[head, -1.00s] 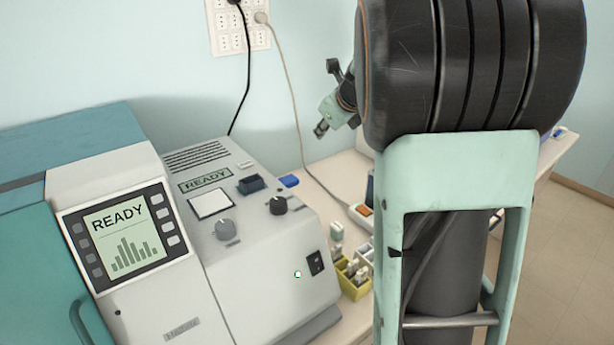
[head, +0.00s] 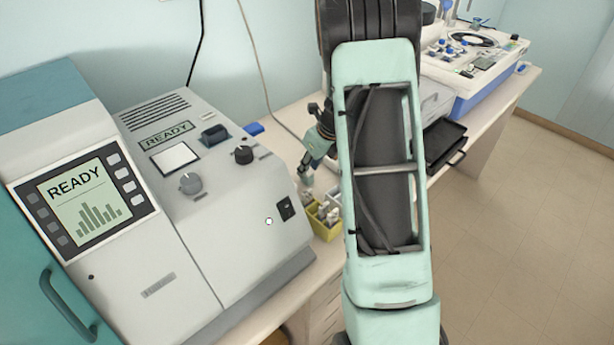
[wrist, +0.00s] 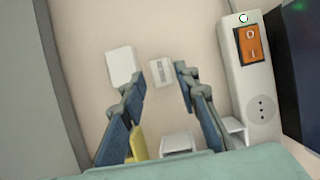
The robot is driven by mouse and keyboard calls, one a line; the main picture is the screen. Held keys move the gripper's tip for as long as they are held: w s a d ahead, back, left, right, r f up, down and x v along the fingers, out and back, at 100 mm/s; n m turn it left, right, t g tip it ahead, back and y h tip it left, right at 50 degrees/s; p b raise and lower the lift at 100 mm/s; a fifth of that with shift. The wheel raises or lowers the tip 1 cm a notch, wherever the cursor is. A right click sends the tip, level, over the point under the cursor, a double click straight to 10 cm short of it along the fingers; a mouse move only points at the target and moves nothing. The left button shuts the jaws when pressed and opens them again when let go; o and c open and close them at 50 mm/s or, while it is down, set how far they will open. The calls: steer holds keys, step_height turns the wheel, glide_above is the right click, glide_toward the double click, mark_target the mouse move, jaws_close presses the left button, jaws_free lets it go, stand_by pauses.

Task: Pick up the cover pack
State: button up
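In the wrist view, a small white pack (wrist: 161,72) with a grey marking lies on the pale bench top between the lines of my two fingers. A plainer white box (wrist: 122,66) lies just left of it. I cannot tell for sure which of the two is the cover pack. My gripper (wrist: 162,88) is open, with one blue-grey finger on each side and nothing between them. The fingers appear above the bench, apart from the pack. In the head view, my gripper (head: 306,180) is partly hidden behind my arm, and both white items are hidden.
A yellow container (head: 323,220) holding small items stands beside the grey machine (head: 235,215). The wrist view shows its yellow edge (wrist: 138,145) and a white container (wrist: 178,145) near the fingers. A power strip (wrist: 252,90) with an orange switch lies at the right.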

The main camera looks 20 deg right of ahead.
steer(key=x, duration=0.4)
steer(key=shift+d+f, duration=0.15)
jaws_close()
